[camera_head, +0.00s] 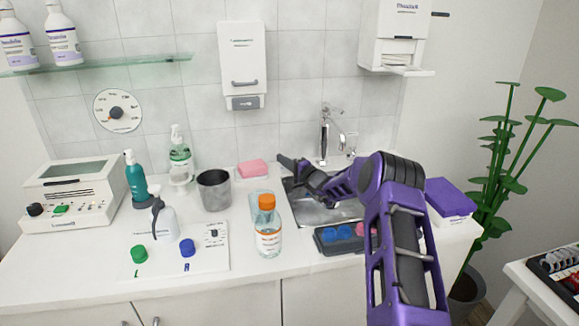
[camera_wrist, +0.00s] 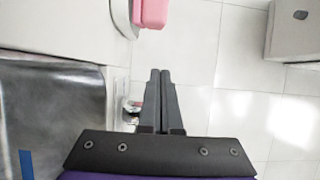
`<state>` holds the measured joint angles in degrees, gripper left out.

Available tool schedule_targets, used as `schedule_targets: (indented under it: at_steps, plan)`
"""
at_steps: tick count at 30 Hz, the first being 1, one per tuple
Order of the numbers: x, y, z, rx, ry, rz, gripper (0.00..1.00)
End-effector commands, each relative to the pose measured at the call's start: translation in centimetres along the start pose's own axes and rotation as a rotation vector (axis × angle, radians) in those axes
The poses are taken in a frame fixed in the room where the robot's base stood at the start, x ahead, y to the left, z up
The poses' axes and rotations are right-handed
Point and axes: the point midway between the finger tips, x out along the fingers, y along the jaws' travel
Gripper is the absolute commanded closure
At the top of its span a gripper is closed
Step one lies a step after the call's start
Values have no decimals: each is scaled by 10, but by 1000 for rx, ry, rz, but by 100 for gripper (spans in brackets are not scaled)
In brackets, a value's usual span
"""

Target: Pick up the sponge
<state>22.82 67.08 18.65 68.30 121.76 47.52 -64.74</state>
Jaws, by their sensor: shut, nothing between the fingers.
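A pink block that looks like the sponge (camera_head: 253,169) lies on the white counter near the tiled wall, left of the sink. In the wrist view the pink sponge (camera_wrist: 152,12) shows at the top edge, partly cut off by the frame. My gripper (camera_head: 281,159) reaches over the sink from the right, its tips just right of the sponge and apart from it. In the wrist view my gripper (camera_wrist: 160,73) has its fingers together and empty, with a gap between the tips and the sponge.
A grey cup (camera_head: 214,190) and an orange-capped bottle (camera_head: 268,240) stand left of the sink (camera_head: 325,212). The faucet (camera_head: 324,138) rises behind my arm. A dark tray (camera_head: 326,249) lies in front of the sink. A purple box (camera_head: 450,198) stands at the right.

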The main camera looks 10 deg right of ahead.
Motion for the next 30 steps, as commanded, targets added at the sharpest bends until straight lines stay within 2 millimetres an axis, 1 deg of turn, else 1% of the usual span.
schedule_targets:
  at_steps: [1,8,15,19,24,30]
  plan:
    - [8,0,1,-1,-1,-2,100]
    - [32,1,1,0,-1,0,100]
    - [22,-1,23,2,-2,1,100]
    - [18,0,33,2,-2,1,100]
    - [16,0,38,1,-1,0,100]
    - [16,0,38,1,-1,0,100]
